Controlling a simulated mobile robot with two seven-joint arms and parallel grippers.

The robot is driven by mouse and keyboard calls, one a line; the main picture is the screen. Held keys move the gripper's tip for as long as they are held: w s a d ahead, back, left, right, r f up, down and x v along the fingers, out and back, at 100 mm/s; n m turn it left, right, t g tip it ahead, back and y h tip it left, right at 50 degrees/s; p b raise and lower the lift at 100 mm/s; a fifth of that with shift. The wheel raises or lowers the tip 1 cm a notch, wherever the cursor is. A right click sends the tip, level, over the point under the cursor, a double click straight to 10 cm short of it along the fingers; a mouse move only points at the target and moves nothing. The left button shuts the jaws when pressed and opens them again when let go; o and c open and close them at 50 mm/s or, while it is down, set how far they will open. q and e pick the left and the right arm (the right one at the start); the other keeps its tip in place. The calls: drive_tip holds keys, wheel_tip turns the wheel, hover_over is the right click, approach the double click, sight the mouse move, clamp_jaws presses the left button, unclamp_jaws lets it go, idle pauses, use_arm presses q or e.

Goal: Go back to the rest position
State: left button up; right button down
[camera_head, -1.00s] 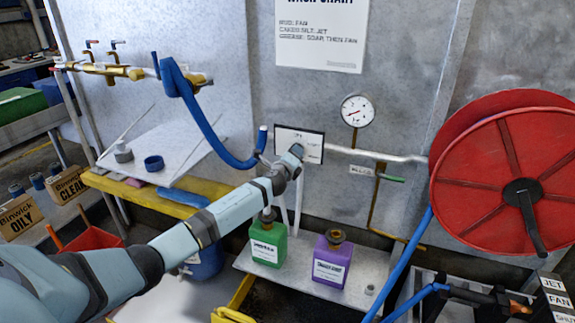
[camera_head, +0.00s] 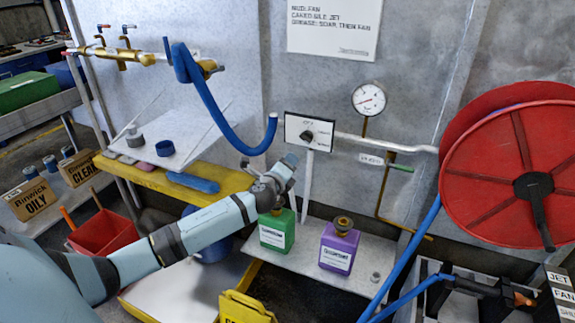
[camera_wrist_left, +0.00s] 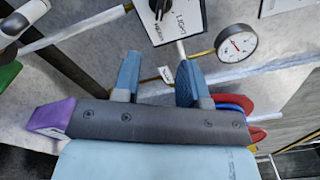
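My left gripper (camera_head: 288,164) is in the middle of the head view, just below and left of the switch panel (camera_head: 292,133) with its black knob (camera_head: 307,135). It is apart from the panel. In the left wrist view the two blue fingers of this gripper (camera_wrist_left: 157,72) stand apart with nothing between them. The panel's knob (camera_wrist_left: 160,8) shows at the top of that view, beyond the fingers. My right gripper is not in view.
A green bottle (camera_head: 277,231) and a purple bottle (camera_head: 338,247) stand on a shelf below my left gripper. A pressure gauge (camera_head: 369,99) and a red hose reel (camera_head: 510,180) are to the right. A blue hose (camera_head: 205,105) hangs from the wall pipe.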

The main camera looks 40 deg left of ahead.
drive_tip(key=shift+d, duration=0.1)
